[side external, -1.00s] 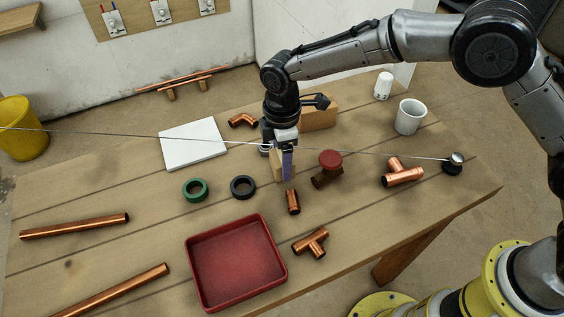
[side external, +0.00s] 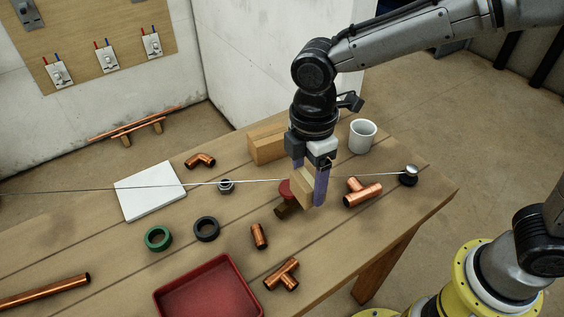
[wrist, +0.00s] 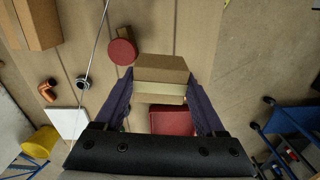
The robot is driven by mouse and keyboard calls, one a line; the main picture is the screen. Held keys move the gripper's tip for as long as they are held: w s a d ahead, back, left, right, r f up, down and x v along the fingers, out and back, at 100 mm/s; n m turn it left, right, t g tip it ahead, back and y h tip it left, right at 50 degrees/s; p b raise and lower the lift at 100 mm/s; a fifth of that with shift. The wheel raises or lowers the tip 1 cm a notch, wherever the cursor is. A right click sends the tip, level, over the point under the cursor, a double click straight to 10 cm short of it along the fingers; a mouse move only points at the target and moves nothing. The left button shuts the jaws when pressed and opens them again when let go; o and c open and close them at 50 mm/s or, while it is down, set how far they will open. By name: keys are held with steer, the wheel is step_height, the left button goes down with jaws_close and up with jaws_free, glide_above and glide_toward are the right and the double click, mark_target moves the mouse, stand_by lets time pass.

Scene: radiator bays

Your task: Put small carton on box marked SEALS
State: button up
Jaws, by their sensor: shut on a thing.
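My gripper (side external: 309,190) is shut on a small tan carton (side external: 301,187), held above the table near the red-topped fitting. In the wrist view the carton (wrist: 160,78) sits between the purple fingers of my gripper (wrist: 160,88). A larger brown box (side external: 267,146) stands on the table behind and left of my gripper. It shows at the top left of the wrist view (wrist: 38,22), apart from the carton. No SEALS marking is readable on it, so I cannot tell whether it is the marked box.
A thin wire (side external: 130,188) crosses the table to a black post (side external: 409,176), passing close to my gripper. A white mug (side external: 363,135) is behind right. A copper tee (side external: 362,192), red tray (side external: 208,290) and white slab (side external: 150,190) lie around.

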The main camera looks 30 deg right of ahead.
steer(key=shift+s+d+r+n, duration=0.15)
steer(key=shift+r+n, duration=0.15)
steer(key=shift+n, duration=0.2)
steer(key=w+d+r+n, duration=0.1)
steer(key=w+d+r, duration=0.3)
glide_above(275, 141)
step_height(275, 141, down, 7)
steer(key=shift+d+f+m, duration=0.1)
steer(key=shift+f+m, duration=0.3)
steer(key=shift+f, duration=1.3)
steer(key=shift+f, duration=0.1)
steer(key=o, duration=1.4)
